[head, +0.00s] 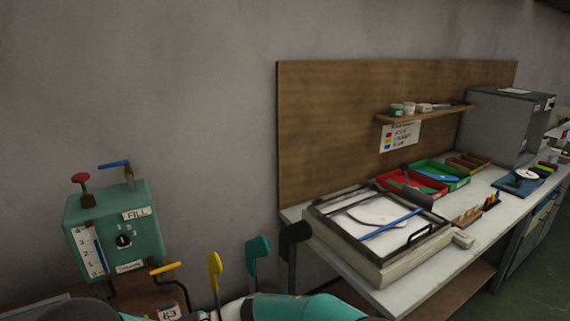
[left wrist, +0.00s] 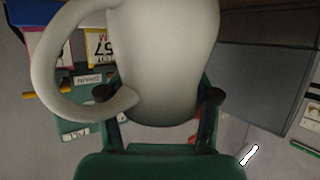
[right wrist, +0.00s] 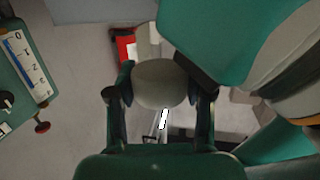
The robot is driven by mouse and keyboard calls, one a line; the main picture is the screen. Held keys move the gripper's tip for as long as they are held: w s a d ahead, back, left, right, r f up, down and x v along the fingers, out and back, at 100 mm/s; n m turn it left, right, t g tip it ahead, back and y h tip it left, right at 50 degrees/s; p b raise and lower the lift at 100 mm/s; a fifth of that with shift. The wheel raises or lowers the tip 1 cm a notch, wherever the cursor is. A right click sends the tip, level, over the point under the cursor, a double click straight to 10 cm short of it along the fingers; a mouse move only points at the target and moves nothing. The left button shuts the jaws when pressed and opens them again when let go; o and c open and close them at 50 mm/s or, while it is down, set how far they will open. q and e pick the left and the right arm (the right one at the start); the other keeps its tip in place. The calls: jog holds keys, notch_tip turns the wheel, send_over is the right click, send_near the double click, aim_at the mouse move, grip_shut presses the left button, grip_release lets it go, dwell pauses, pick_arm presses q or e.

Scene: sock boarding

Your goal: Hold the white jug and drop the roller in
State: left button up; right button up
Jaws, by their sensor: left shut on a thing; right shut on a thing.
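The white jug (left wrist: 165,60) fills the upper middle of the left wrist view, with its curved handle on the left. My left gripper (left wrist: 159,95) is shut on the jug's body, one finger on each side. In the right wrist view my right gripper (right wrist: 160,80) is shut on a pale, rounded thing that looks like the roller (right wrist: 160,86). Only one end of the roller shows clearly. The jug's opening is hidden. Neither gripper can be made out in the head view, nor can the jug or roller.
A teal fill box (head: 122,238) with a dial and scale stands at the left. Yellow, teal and black paddles (head: 215,272) stand near the bench. The bench (head: 400,291) at the right carries a framed tray (head: 378,262), red and green bins, and a grey cabinet (head: 500,125).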

jog(key=o, duration=1.4)
jog(key=shift+d, duration=0.1)
jog(key=v, duration=1.2)
jog(key=shift+f, duration=0.15)
